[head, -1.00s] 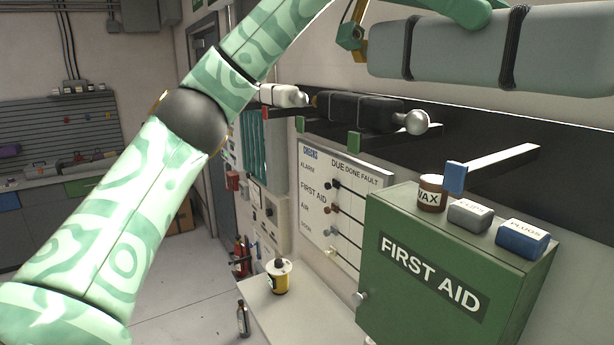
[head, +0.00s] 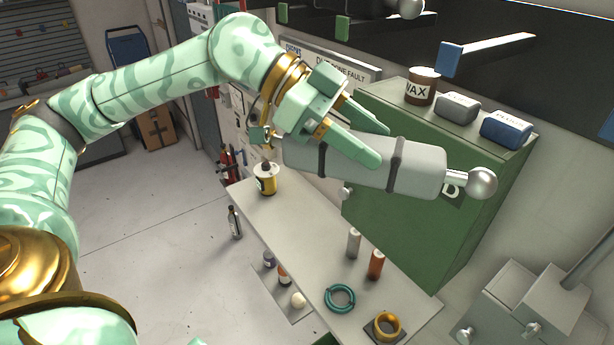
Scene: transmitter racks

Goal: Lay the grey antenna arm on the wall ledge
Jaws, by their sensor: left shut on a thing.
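The grey antenna arm (head: 425,172) is a thick grey cylinder with black bands and a silver ball at its right end. My left gripper (head: 378,147) is shut on it near its middle, its green fingers lying across the body. The arm is held roughly level, tilted a little down to the right, in front of the green first aid cabinet and hiding most of its lettering. The pale wall ledge (head: 310,250) runs below it along the wall; the held arm looks clear of it. My right gripper is not in view.
The ledge's middle stretch is bare. The cabinet (head: 400,235) and a blue-tipped bracket (head: 450,60) stand close by.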

